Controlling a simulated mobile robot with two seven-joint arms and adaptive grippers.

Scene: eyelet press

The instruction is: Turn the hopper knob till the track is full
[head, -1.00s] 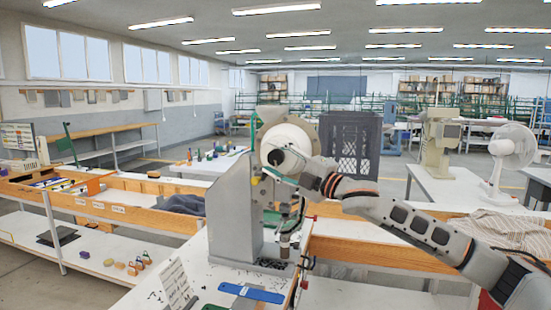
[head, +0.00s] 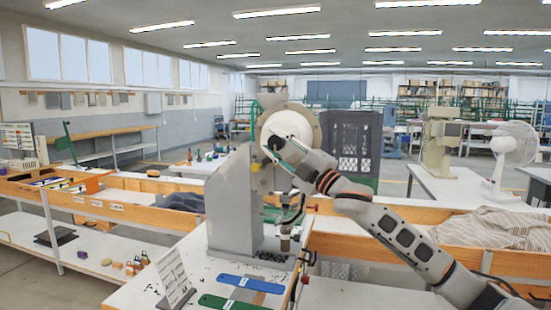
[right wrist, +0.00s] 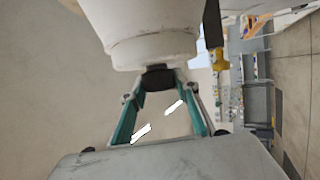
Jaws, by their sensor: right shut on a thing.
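The eyelet press has a grey upright body (head: 232,205) on the white bench. The round cream hopper (head: 297,121) sits at its top, and its pale cone points towards me. My right gripper (head: 273,147) is at the front of the hopper. In the right wrist view the black knob (right wrist: 160,76) sits between the two fingertips, below the cream hopper cone (right wrist: 143,32), and the gripper is shut on it. The inside of the hopper is hidden, and I cannot make out how full the track is. My left gripper is not in view.
A blue strip (head: 250,284) and a green strip (head: 230,302) lie on the bench before the press. A leaning printed card (head: 174,275) is left of them. A dark crate (head: 351,143) stands behind the press. Striped cloth (head: 490,231) lies at right.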

